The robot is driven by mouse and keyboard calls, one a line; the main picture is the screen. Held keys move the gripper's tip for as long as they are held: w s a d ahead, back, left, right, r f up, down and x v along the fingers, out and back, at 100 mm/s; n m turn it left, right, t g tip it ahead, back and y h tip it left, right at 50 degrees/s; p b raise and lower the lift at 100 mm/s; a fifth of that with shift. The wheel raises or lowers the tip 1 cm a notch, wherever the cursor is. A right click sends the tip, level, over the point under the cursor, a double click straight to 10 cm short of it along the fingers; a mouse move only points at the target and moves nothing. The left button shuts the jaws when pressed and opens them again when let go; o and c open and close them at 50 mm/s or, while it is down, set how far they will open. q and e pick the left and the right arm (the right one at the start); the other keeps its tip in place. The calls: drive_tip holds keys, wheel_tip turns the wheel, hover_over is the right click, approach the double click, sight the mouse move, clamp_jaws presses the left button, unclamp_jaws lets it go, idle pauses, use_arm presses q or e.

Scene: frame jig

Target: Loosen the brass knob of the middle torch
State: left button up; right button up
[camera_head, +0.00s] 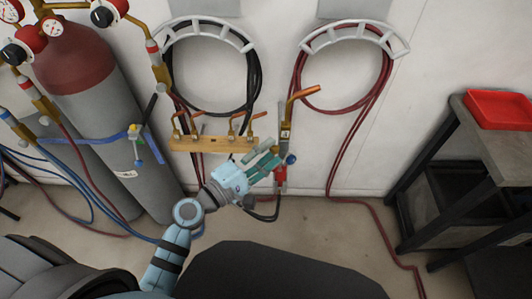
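An upright torch (286,131) with a brass body and a copper tip angled up to the right hangs at the wall, right of the wooden rack. Near its lower end are a blue knob (291,159) and a red part (280,174). A separate brass knob is too small to make out. My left gripper (275,154) is at the torch's lower part, just left of the blue knob. Its teal fingers look spread, with a gap between them. I cannot tell whether they touch the torch. My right gripper is out of view.
A wooden rack (212,144) with several copper tips is left of the torch. Coiled hoses hang on two wall hangers (205,30) (355,37). A red-topped grey cylinder (95,120) stands left. A dark cart (450,165) with a red tray (499,109) stands right.

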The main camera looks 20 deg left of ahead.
use_arm(q)
drive_tip(key=v, duration=1.2)
